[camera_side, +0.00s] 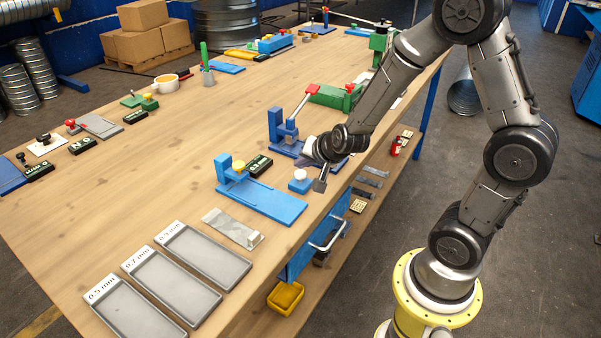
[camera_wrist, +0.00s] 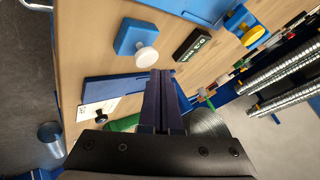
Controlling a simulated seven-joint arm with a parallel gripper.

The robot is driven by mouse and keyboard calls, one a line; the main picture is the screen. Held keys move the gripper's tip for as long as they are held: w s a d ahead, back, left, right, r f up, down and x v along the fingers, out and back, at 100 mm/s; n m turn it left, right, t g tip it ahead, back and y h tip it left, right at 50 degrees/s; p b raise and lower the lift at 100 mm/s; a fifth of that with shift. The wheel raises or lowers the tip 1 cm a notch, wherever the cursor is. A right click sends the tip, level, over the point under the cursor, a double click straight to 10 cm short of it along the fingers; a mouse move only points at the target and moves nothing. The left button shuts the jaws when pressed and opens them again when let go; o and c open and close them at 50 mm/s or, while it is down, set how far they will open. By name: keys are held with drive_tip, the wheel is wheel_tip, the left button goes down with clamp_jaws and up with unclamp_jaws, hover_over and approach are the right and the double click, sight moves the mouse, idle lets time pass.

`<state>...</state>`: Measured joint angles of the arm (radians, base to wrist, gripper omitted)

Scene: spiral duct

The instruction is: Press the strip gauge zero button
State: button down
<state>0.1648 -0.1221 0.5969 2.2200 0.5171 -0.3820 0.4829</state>
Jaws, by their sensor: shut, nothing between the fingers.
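A blue box with a round white button (camera_side: 300,176) sits near the table's front edge. In the wrist view the white button (camera_wrist: 146,56) stands up from its blue box, unpressed as far as I can see. My gripper (camera_side: 320,185) is shut and empty, just right of the box in the side view. In the wrist view the gripper's fingertips (camera_wrist: 162,73) lie close below and right of the button; I cannot tell their height gap. A blue strip gauge with a yellow knob (camera_side: 238,167) stands left of the box. A black display (camera_side: 259,165) sits between them.
A blue press with a red-tipped lever (camera_side: 283,130) stands close behind my gripper. A grey metal strip (camera_side: 232,228) and several labelled grey trays (camera_side: 205,255) lie at the front left. The left middle of the table (camera_side: 150,175) is clear.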

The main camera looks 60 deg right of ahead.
sight(302, 176)
drive_tip(key=shift+f, duration=0.35)
drive_tip(key=shift+f, duration=0.8)
idle(0.9)
idle(0.4)
drive_tip(key=shift+r, duration=1.2)
drive_tip(key=shift+r, duration=0.1)
drive_tip(key=shift+r, duration=2.4)
